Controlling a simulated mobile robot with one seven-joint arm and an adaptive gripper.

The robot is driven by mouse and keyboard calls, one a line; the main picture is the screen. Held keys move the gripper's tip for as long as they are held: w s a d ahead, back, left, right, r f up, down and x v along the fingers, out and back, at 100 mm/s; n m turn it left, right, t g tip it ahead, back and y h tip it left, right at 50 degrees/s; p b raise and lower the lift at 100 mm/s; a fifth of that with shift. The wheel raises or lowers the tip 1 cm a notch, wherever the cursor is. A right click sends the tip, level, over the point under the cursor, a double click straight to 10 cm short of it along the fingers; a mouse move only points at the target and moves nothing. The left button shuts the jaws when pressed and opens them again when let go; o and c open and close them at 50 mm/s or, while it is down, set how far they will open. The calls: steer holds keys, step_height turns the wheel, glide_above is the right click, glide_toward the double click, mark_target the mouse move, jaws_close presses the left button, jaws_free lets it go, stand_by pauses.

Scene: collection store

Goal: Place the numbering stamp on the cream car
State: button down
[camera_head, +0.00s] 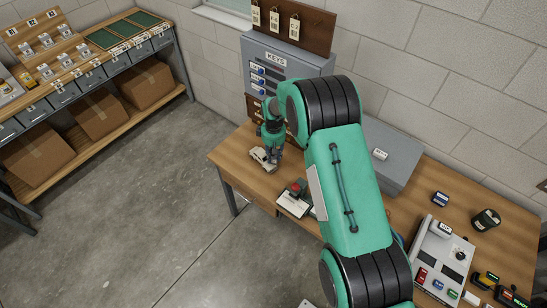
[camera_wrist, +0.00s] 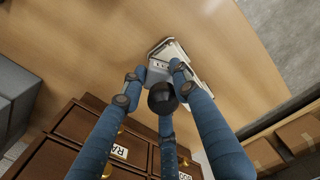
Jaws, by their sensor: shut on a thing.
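My gripper (camera_head: 272,147) is over the left end of the desk, pointing down. In the wrist view my gripper (camera_wrist: 155,85) has its blue fingers closed around the numbering stamp (camera_wrist: 162,99), a grey body with a round black knob. The cream car (camera_head: 263,158) sits on the desk directly by the fingertips. In the wrist view the cream car (camera_wrist: 181,52) shows just beyond and partly under the stamp. The fingers and stamp hide part of it. I cannot tell whether the stamp touches the car's roof.
The wooden desk (camera_head: 237,159) is clear left of the car. A red-topped object (camera_head: 298,187) stands on a white card nearby. Brown drawers (camera_wrist: 91,127) stand close to my fingers. A grey key cabinet (camera_head: 287,55) stands behind. A grey tray (camera_head: 431,262) with small items lies right.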

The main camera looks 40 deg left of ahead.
steer(key=shift+f, duration=0.6)
steer(key=shift+f, duration=0.2)
steer(key=c, duration=1.3)
jaws_free()
steer(key=shift+r, duration=0.2)
steer(key=shift+r, duration=6)
